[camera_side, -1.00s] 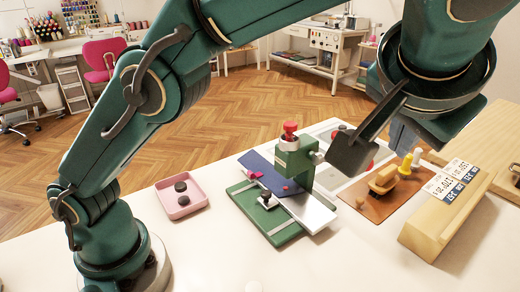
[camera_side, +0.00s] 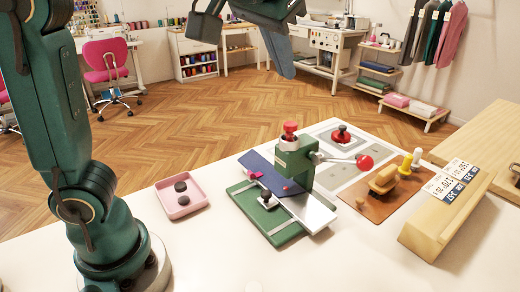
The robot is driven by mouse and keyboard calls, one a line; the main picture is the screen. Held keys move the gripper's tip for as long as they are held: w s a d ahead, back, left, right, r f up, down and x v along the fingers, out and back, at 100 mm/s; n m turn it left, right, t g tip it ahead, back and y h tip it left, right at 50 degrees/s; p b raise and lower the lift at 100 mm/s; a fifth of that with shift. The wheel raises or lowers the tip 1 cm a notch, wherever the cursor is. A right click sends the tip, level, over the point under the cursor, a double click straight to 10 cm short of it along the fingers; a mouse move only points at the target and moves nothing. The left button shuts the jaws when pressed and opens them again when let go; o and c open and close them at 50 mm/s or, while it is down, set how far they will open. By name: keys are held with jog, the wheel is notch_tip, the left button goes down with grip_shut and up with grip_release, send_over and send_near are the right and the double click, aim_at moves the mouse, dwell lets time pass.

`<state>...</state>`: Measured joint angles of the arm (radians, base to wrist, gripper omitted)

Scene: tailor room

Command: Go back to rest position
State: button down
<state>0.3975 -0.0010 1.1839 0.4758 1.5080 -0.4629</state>
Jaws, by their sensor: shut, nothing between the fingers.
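My gripper (camera_side: 283,62) is high at the top of the view, above and behind the work table, clear of everything on it. Its fingers point down and look shut and empty. My arm stands upright at the left, and part of it runs out of the top of the picture. Below the gripper, a green press (camera_side: 294,160) with a red knob and a red-ended lever stands on the white table (camera_side: 340,262). A dark blue piece (camera_side: 262,172) lies across the press base.
A pink tray (camera_side: 165,208) with dark round pieces sits left of the press. To the right are a brown board (camera_side: 375,208) with a wooden block and pegs, and a wooden stand (camera_side: 440,222) with number cards. The air above the table is largely free.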

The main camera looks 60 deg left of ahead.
jog(key=s+a+f+h, duration=0.1)
jog(key=s+a+f, duration=0.35)
jog(key=s, duration=0.25)
jog(key=s+d+f+h, duration=0.1)
jog(key=s+f, duration=0.2)
jog(key=f, duration=0.2)
jog(key=s+d+f+m+g+h, duration=0.1)
jog(key=s+d+f, duration=0.1)
jog(key=f, duration=0.3)
jog(key=shift+s+d+f+m, duration=0.15)
jog(key=shift+s+f+m, duration=0.15)
jog(key=shift+s+f, duration=0.1)
